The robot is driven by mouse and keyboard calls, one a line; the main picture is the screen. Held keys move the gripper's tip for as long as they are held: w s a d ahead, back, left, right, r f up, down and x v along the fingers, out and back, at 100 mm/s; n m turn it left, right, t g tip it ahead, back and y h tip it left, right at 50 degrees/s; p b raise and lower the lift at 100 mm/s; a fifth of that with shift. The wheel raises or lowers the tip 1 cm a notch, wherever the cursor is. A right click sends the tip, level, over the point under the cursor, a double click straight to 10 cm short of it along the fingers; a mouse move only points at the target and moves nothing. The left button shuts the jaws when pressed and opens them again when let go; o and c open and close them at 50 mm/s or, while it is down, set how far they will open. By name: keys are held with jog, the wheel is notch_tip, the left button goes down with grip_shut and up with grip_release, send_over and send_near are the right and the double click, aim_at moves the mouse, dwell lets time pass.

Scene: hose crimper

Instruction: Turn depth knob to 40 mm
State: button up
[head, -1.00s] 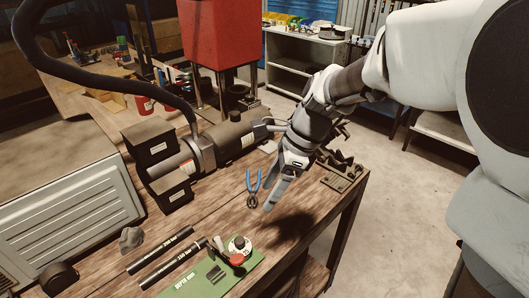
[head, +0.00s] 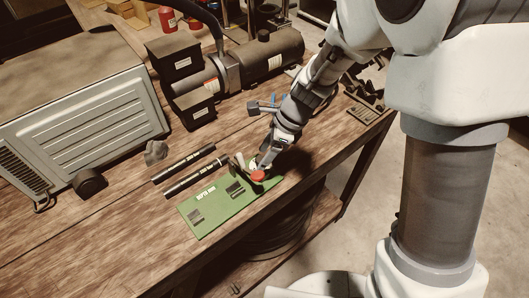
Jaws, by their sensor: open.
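The green depth panel (head: 232,206) lies on the wooden bench near its front edge. A red-topped part (head: 257,176) stands at its upper right end. The white round depth knob (head: 253,164) is beside it, mostly hidden behind my gripper. My gripper (head: 264,158) points down at the knob and is open. I cannot tell whether its fingers touch the knob, and the knob's scale is not readable.
Two black hose pieces (head: 185,185) lie just left of the panel. A grey cabinet (head: 80,120) is at the left, and a dark cylindrical machine (head: 265,58) stands behind.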

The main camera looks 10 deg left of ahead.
jog(key=shift+a+f, duration=0.1)
jog(key=shift+f, duration=0.2)
grip_shut()
jog(key=shift+r, duration=0.1)
dwell(0.4)
